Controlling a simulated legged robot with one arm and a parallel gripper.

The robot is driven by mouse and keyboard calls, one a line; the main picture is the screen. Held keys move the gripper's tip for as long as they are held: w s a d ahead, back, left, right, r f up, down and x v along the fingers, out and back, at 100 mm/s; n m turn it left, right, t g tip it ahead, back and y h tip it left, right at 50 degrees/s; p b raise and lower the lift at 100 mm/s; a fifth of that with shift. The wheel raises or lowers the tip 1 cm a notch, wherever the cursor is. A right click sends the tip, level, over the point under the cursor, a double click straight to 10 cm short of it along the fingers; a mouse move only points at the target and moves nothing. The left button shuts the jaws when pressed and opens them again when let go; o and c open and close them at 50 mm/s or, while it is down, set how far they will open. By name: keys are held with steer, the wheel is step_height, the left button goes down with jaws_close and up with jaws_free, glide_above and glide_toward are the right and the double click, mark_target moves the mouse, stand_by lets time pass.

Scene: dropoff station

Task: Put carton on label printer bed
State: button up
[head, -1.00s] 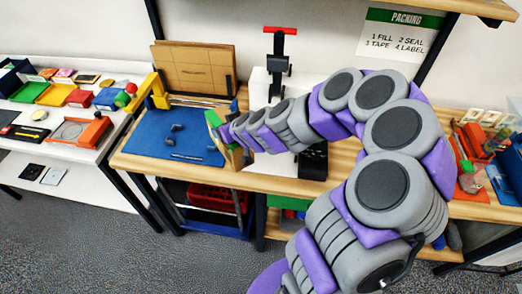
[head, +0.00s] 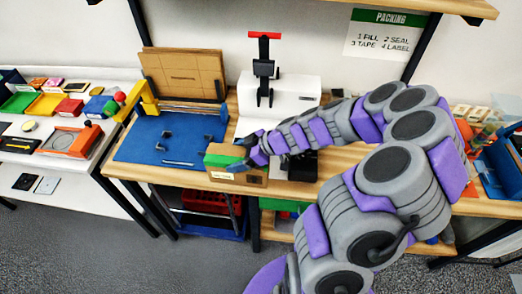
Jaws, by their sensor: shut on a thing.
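A small tan carton (head: 240,178) with a green top is at the front edge of the wooden bench, left of centre in the head view. My gripper (head: 245,158) is shut on it from the right; the fingers partly cover its top. A white machine (head: 292,92) with a black post and red handle stands behind it and looks like the label printer. Its white bed (head: 247,126) shows to the left of my arm, behind the carton. My arm hides much of the machine's front. I cannot tell whether the carton touches the bench.
A blue mat (head: 170,138) with a yellow clamp (head: 146,98) lies left of the carton. Flat cardboard (head: 185,73) stands behind it. A white side table (head: 80,125) at far left holds coloured trays. Bins sit on the shelf below the bench.

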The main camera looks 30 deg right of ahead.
steer(key=w+d+f+b, duration=0.1)
steer(key=w+d, duration=0.8)
steer(key=d, duration=0.2)
steer(key=shift+w+d+f, duration=0.2)
steer(key=shift+d, duration=0.2)
steer(key=f, duration=0.2)
steer(key=f+b, duration=0.1)
steer(key=shift+d+f, duration=0.25)
steer(key=o, duration=1.4)
steer(key=shift+a, duration=0.1)
